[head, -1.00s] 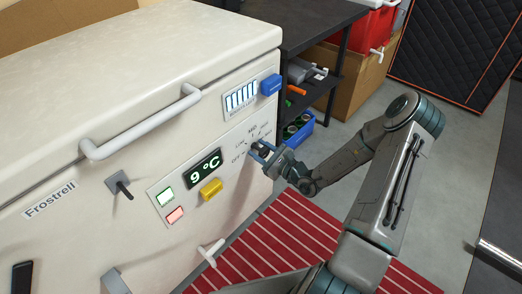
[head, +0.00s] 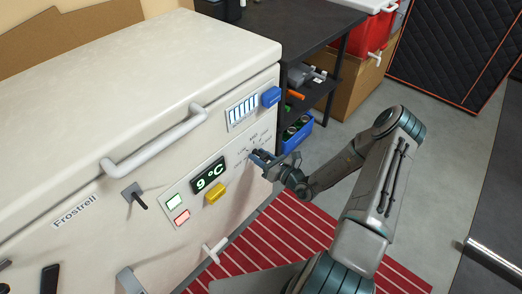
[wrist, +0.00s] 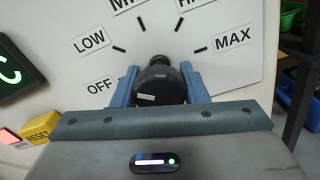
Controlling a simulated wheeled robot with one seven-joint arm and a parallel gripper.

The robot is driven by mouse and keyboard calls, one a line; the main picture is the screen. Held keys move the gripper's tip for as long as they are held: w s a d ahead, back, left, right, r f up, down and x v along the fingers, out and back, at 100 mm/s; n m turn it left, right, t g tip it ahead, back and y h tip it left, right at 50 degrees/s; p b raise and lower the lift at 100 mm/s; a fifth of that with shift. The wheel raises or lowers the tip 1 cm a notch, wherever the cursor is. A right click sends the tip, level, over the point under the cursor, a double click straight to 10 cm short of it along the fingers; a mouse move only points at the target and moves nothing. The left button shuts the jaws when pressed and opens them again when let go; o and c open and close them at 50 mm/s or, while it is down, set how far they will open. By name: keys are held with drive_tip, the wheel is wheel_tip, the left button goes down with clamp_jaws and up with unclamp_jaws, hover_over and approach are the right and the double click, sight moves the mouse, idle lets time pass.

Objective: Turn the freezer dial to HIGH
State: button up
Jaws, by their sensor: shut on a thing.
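The white chest freezer (head: 150,90) stands at the left of the head view. Its black dial (wrist: 160,85) sits on a white scale plate, ringed by the labels OFF, LOW, a partly cut-off MI…, a partly cut-off HI… and MAX. My gripper (wrist: 157,76) is shut on the dial, one blue finger on each side of it. In the head view my gripper (head: 262,158) is at the right end of the freezer front and mostly hides the dial. I cannot tell which mark the dial points at.
Left of the dial are a display (head: 208,175) reading 9 °C, a yellow RESET button (head: 215,193), and green and red lit buttons. A blue latch (head: 271,97) is above the dial. A dark shelf unit (head: 300,40) stands at the right. A red striped mat (head: 300,245) lies below.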

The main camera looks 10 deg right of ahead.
drive_tip(key=m+p, duration=0.2)
drive_tip(key=m, duration=0.1)
drive_tip(key=m+p, duration=0.1)
drive_tip(key=shift+r+m, duration=0.25)
drive_tip(key=shift+m, duration=0.05)
drive_tip(key=m+p, duration=0.2)
drive_tip(key=m, duration=0.3)
drive_tip(key=shift+p, duration=0.35)
drive_tip(key=m+p, duration=0.1)
drive_tip(key=m, duration=0.9)
drive_tip(key=shift+p, duration=0.4)
drive_tip(key=shift+d, duration=0.1)
drive_tip(key=o, duration=1)
drive_tip(key=shift+s, duration=0.1)
